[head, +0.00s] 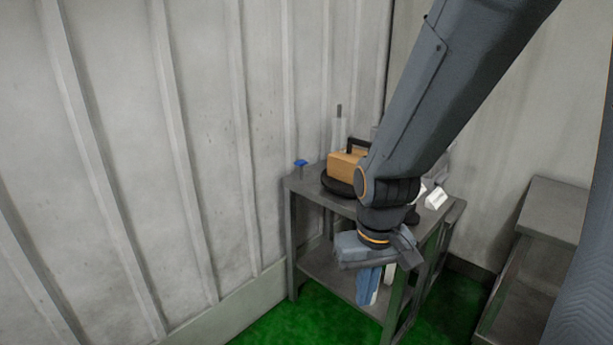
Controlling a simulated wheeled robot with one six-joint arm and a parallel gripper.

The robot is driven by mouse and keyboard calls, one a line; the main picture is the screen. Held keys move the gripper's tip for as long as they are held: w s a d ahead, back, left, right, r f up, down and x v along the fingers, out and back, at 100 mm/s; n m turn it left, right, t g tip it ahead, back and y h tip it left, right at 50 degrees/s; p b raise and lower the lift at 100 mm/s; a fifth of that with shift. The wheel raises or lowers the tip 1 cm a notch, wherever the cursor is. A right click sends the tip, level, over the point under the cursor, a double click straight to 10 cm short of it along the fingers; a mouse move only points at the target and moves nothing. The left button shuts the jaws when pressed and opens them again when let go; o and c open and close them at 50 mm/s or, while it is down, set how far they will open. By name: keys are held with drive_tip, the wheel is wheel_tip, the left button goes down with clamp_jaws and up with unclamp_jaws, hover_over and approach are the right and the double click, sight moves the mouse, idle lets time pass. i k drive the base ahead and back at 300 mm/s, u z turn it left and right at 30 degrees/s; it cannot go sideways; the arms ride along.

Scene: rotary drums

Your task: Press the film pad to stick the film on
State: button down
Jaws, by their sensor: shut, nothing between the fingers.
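My gripper (369,296) hangs pointing down at the front of a grey metal table (305,190), below its top in the picture. Its blue fingers look shut, with nothing seen between them. A tan box (346,165) with a dark handle sits on a black round turntable (335,187) on the table top. A small blue-topped piece (301,162) stands at the table's left back corner. I cannot tell which piece is the film pad; my arm hides part of the table top.
A pale upright post (339,130) stands behind the box. A white block (436,198) lies at the table's right. A lower grey bench (555,208) is at the right. A ribbed wall (120,130) closes the left; green floor (285,320) shows in front.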

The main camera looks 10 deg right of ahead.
sight(300, 163)
drive_tip(key=u, duration=0.9)
drive_tip(key=i, duration=1.25)
drive_tip(key=z, duration=0.7)
drive_tip(key=i, duration=0.7)
drive_tip(key=z, duration=0.8)
